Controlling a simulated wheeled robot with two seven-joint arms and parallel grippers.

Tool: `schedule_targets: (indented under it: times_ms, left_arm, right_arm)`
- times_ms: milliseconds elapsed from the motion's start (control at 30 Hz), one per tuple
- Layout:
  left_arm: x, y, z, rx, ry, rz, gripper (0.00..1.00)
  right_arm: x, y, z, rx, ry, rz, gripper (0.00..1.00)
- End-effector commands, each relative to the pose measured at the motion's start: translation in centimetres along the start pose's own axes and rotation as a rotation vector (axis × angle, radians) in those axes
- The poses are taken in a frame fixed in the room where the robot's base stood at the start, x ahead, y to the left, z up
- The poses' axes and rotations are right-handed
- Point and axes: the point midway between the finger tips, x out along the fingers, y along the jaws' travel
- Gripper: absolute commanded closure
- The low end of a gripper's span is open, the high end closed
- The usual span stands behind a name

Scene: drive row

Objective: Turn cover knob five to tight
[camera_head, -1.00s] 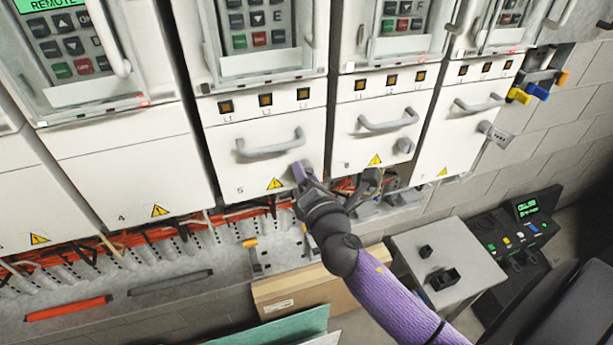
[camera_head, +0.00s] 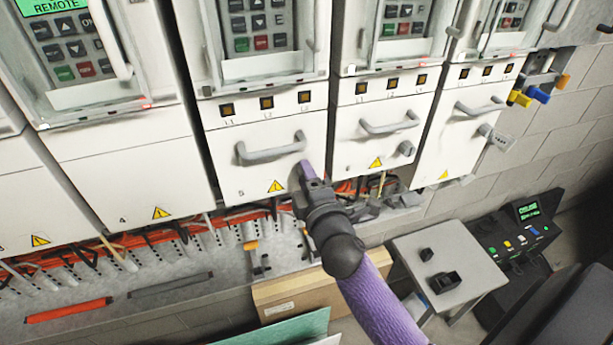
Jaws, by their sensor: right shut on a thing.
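Cover five (camera_head: 235,165) is a white lower panel with a grey bar handle (camera_head: 272,150), the number 5 and a yellow warning triangle. My right gripper (camera_head: 307,172) is at the right edge of this cover, right of the triangle and below the handle's right end. It is shut on cover knob five, which its purple finger and dark body hide. How far the knob is turned cannot be seen. My purple right arm (camera_head: 375,300) comes up from the lower right. My left gripper is not in view.
The cover to the right has its own grey knob (camera_head: 406,148); the far right cover's knob (camera_head: 487,130) carries a tag. Orange cables (camera_head: 150,238) run below the covers. A grey table (camera_head: 455,260) with small black items and a black console (camera_head: 515,235) stand lower right.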

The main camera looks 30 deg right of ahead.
Motion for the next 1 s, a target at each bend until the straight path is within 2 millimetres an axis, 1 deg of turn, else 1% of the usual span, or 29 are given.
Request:
schedule_targets:
  times_ms: [200,667,700,767,800,867,1000]
  left_arm:
    - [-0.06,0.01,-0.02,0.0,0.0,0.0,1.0]
    - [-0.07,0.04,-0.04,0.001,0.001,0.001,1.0]
    - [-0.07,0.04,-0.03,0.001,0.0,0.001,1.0]
    - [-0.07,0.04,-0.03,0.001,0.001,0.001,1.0]
    - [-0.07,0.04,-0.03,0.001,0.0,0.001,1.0]
    - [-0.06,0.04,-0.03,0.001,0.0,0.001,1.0]
    - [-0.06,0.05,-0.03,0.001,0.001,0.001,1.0]
  right_arm:
    - [0.01,0.08,0.0,0.049,0.0,0.002,1.0]
    - [0.01,0.08,0.01,0.06,0.0,0.002,1.0]
    - [0.01,0.08,0.0,0.06,0.0,0.002,0.55]
    - [0.01,0.07,0.01,0.06,0.0,0.001,0.43]
    - [0.01,0.07,0.0,0.06,0.0,0.001,0.34]
    - [0.01,0.06,0.0,0.06,0.0,0.001,0.22]
    - [0.01,0.04,0.0,0.06,0.0,0.001,0.22]
